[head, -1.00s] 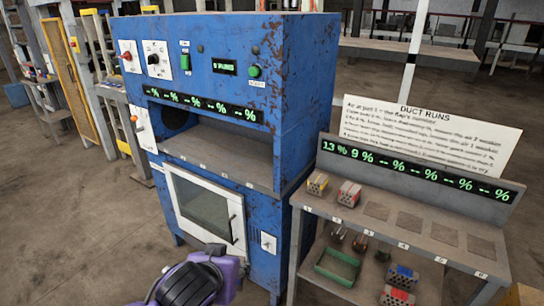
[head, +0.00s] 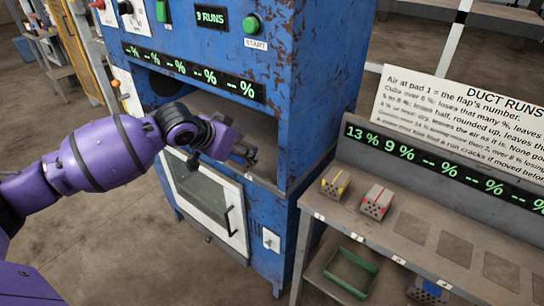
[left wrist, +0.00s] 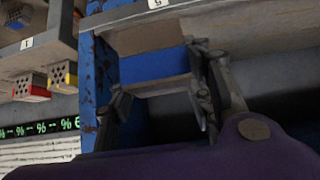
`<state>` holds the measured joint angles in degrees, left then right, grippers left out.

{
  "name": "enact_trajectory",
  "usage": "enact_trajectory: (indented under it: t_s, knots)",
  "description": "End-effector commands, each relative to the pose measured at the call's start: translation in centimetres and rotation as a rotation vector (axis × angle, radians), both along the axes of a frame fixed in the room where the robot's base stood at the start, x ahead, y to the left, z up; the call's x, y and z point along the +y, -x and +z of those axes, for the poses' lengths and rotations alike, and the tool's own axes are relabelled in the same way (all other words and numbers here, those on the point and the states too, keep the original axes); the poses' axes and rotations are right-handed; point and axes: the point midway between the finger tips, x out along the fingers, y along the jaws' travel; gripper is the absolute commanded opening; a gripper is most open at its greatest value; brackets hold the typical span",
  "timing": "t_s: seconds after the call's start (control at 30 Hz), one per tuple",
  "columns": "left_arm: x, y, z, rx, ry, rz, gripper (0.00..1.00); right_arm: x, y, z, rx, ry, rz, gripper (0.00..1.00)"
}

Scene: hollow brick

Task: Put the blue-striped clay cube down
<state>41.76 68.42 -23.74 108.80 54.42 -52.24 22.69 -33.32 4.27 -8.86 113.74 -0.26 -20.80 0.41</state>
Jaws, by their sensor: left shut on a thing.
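The blue-striped clay cube (left wrist: 155,65) sits between the two fingers of my left gripper (left wrist: 160,100) in the left wrist view, its broad blue band showing between grey-brown clay. In the head view my left gripper (head: 240,150) reaches into the right end of the open slot of the blue machine (head: 310,100), and it hides most of the cube. The machine's grey slot ledge (left wrist: 220,18), with a label 5, shows close to the cube in the left wrist view. I cannot tell whether the cube touches the ledge. My right gripper is not in view.
A grey bench (head: 350,225) stands right of the machine. It holds a yellow-striped brick (head: 336,182) and a red-striped brick (head: 377,201), beside bare pads. A green tray (head: 350,273) and another blue-marked brick (head: 426,291) are on its lower shelf.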

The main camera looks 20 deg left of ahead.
Motion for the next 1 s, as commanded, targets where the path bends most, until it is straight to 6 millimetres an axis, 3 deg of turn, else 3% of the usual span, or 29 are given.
enact_trajectory:
  t_s: [0.17, 0.6, 1.0]
  knots:
    - [0.9, -1.9, 1.0, 0.000, 0.004, 0.008, 0.20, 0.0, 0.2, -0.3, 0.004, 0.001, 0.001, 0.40]
    - [-2.3, -10.2, -3.7, 0.002, 0.004, 0.008, 0.20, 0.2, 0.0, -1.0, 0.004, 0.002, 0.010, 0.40]
    - [-3.6, -13.8, -6.2, 0.004, 0.002, 0.008, 0.20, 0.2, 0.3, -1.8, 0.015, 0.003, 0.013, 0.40]
